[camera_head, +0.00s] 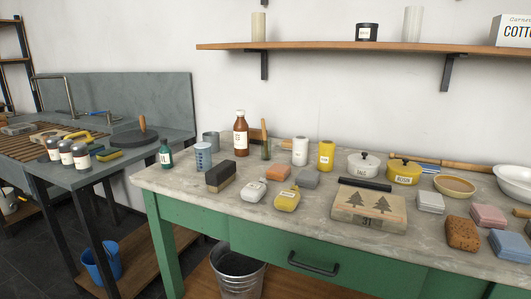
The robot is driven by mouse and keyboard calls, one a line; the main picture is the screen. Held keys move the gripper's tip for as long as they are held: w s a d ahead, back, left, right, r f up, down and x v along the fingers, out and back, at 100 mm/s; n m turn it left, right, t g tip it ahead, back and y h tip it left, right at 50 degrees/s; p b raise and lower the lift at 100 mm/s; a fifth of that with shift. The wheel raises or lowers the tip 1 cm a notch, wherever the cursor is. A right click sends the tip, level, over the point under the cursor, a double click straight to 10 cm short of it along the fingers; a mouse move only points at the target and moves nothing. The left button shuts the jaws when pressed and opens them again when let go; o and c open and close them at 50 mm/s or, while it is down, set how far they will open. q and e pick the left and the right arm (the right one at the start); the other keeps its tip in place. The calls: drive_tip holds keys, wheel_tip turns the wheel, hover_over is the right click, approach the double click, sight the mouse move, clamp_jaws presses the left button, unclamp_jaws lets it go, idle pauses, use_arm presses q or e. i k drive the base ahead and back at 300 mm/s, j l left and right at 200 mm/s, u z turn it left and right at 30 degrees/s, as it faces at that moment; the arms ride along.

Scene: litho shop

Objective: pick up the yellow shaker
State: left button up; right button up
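A yellow shaker (326,155), an upright cylinder with a small pale label, stands toward the back of the grey worktop (232,215). A similar white shaker (300,151) stands just to its left. A white lidded pot (363,166) is to its right. A grey block (307,180) lies in front of it, a little to the left. Most of the yellow shaker's front is in plain view. Neither of my grippers is in view.
A printing stone (368,219) with tree pictures and a dark bar behind it lies front right of the shaker. A wall shelf (350,46) hangs above.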

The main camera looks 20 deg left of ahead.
sight(326, 154)
drive_tip(key=u, duration=0.1)
drive_tip(key=z, duration=1.95)
drive_tip(key=u, duration=1.95)
drive_tip(key=i+j+z, duration=0.4)
drive_tip(key=i+j, duration=0.55)
drive_tip(key=j, duration=0.2)
